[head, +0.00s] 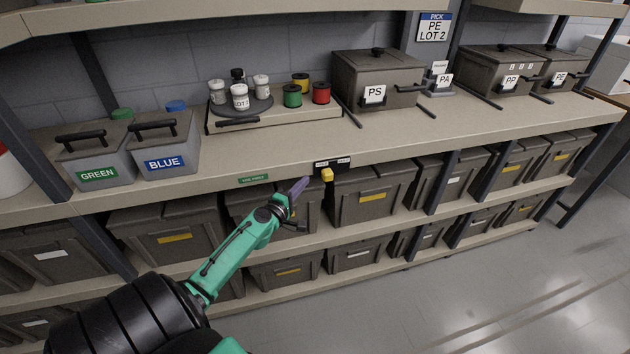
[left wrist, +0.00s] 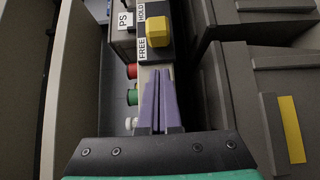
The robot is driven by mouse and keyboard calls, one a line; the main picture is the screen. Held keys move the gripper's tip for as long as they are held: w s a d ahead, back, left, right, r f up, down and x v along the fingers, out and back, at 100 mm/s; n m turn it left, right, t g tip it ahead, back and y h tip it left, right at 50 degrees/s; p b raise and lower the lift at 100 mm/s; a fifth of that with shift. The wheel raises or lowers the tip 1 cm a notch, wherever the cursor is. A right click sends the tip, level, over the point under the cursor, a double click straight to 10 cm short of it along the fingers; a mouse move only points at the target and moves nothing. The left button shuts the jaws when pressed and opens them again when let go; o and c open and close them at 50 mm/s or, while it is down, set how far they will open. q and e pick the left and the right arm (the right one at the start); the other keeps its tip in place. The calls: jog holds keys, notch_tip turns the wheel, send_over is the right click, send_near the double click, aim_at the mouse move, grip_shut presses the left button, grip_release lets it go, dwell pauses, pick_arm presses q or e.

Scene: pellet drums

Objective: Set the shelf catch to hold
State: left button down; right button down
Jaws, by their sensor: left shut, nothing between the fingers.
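The shelf catch is a yellow knob (head: 327,174) on a small dark plate at the front edge of the upper shelf. It also shows in the left wrist view (left wrist: 158,31). The plate has a FREE label (left wrist: 143,40) and a HOLD label (left wrist: 142,11). The knob sits beside the FREE label, at that end of the plate. My left gripper (head: 304,182) has purple fingers, shut and empty. Its tips (left wrist: 158,72) point at the plate from the FREE side, a little short of the knob and apart from it. My right gripper is not in view.
Dark lidded bins (head: 371,197) fill the shelf below, close to the fingers. Above are a PS drum (head: 377,72), a tray (head: 276,117) with jars and spools, and GREEN (head: 96,160) and BLUE (head: 165,146) boxes. The floor at right is clear.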

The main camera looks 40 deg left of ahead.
aim_at(332, 179)
pick_arm(q)
jog(key=shift+w+d+p, duration=0.2)
jog(key=shift+w+d, duration=0.4)
jog(key=shift+w, duration=0.2)
jog(key=shift+w+d+p, duration=0.15)
jog(key=shift+w+d, duration=0.45)
jog(key=shift+w, duration=0.15)
jog(key=w+d, duration=0.1)
jog(key=w, duration=0.1)
jog(key=w+d, duration=0.2)
jog(key=shift+w+r+p, duration=0.1)
jog(key=shift+w+p, duration=0.1)
jog(key=shift+p, duration=0.2)
jog(key=shift+d, duration=0.1)
